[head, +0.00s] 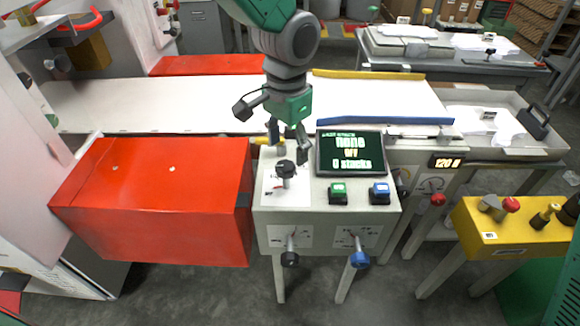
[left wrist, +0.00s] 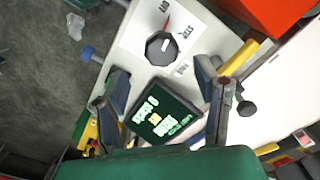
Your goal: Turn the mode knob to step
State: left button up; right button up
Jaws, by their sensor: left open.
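The mode knob (head: 285,169) is a dark knob on a white label plate at the left of the grey control panel (head: 310,200). In the left wrist view the knob (left wrist: 160,49) is many-sided with a pale mark; the word STEP and a red mark are printed beside it. My left gripper (head: 289,146) hangs just above and behind the knob, pointing down. Its fingers (left wrist: 161,77) are spread, with nothing between them, and appear apart from the knob. My right gripper is not in view.
A green button (head: 338,193) and a blue button (head: 380,193) sit below the screen. Two levers (head: 289,258) stick out of the panel front. A red box (head: 160,195) stands left of the panel, and a white belt (head: 180,100) runs behind it.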

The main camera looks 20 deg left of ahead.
aim_at(284, 165)
pick_arm(q)
jog(key=f, duration=0.2)
jog(key=a+f, duration=0.1)
jog(key=f, duration=0.1)
jog(key=shift+s+a+f+b, duration=0.1)
jog(key=shift+a+f+b, duration=0.1)
jog(key=shift+f+b, duration=0.15)
jog(key=shift+f, duration=0.25)
jog(key=shift+d+f, duration=0.15)
jog(key=shift+d, duration=0.8)
jog(key=shift+a, duration=0.35)
jog(key=c, duration=1)
jog(key=shift+a+f, duration=0.1)
jog(key=shift+a, duration=0.15)
jog(key=shift+c, duration=0.7)
